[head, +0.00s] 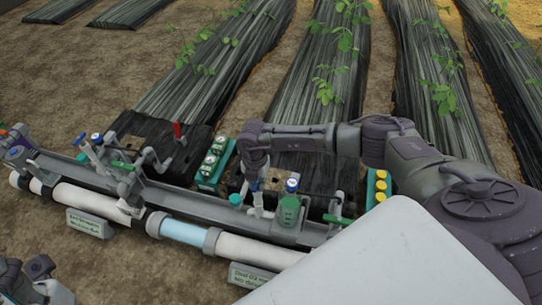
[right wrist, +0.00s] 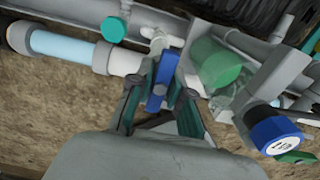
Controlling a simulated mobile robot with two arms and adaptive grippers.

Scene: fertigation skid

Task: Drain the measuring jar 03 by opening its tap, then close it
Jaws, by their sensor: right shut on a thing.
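The measuring jar (head: 289,211) holds green liquid and stands on the skid rail; it also shows in the right wrist view (right wrist: 215,65). Its blue cap (right wrist: 272,132) carries a white label that I cannot read surely. A blue tap handle (right wrist: 163,78) sits on the pipework beside the jar. My right gripper (right wrist: 160,112) has its fingers on both sides of this handle and is shut on it. In the head view my right gripper (head: 257,187) reaches down just left of the jar. Part of my left arm's end (head: 35,281) shows at the bottom left; its fingers are unclear.
A white pipe with a clear blue section (head: 183,232) runs along the front, with label plates (head: 90,223) before it. A green rack (head: 213,160) and yellow-capped bottles (head: 380,185) stand behind. Planted rows lie beyond.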

